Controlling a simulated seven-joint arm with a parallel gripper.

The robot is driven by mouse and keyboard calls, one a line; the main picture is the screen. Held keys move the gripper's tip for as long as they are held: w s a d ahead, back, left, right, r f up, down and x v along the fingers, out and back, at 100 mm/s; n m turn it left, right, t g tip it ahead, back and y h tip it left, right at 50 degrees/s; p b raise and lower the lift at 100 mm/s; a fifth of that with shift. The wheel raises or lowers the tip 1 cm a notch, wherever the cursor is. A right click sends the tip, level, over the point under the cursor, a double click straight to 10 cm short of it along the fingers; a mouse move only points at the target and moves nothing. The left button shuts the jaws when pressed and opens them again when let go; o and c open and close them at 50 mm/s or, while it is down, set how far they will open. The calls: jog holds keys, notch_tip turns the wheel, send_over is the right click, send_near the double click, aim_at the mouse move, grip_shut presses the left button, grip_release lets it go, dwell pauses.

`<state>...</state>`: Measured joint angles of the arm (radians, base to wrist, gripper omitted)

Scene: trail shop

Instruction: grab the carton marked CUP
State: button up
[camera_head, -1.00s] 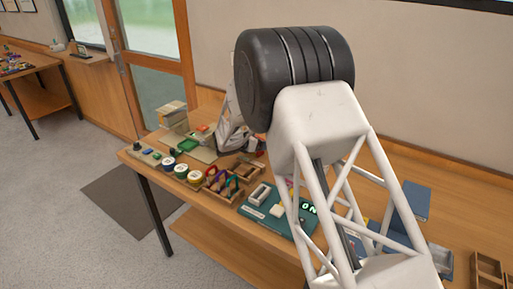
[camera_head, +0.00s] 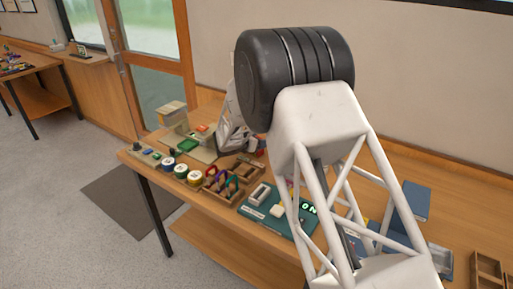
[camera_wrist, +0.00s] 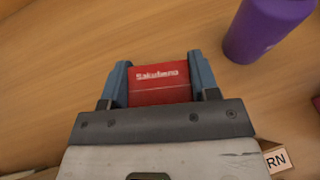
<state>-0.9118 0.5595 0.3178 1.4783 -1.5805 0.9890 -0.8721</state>
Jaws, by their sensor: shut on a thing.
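In the wrist view my gripper (camera_wrist: 160,82) is shut on a small red carton (camera_wrist: 160,85), with one blue-grey finger on each side. White lettering on the carton's visible face is blurred and looks like "Sakubena"; I cannot read CUP on it. The carton's other faces are hidden. A pale label or carton ending in "RN" (camera_wrist: 277,159) shows partly at the lower right, mostly hidden behind my gripper. In the head view my arm hides the fingers and the red carton.
A purple cup-like container (camera_wrist: 265,28) stands to the right of my gripper. In the head view the wooden table (camera_head: 270,265) holds several spools, a wooden tray with coloured loops, a teal board (camera_head: 262,217) and blue boxes (camera_head: 416,199). Bare wood shows left of the red carton.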

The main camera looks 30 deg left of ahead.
jog(key=shift+r, duration=0.1)
notch_tip(320, 180, up, 18)
dwell(0.9)
dwell(0.6)
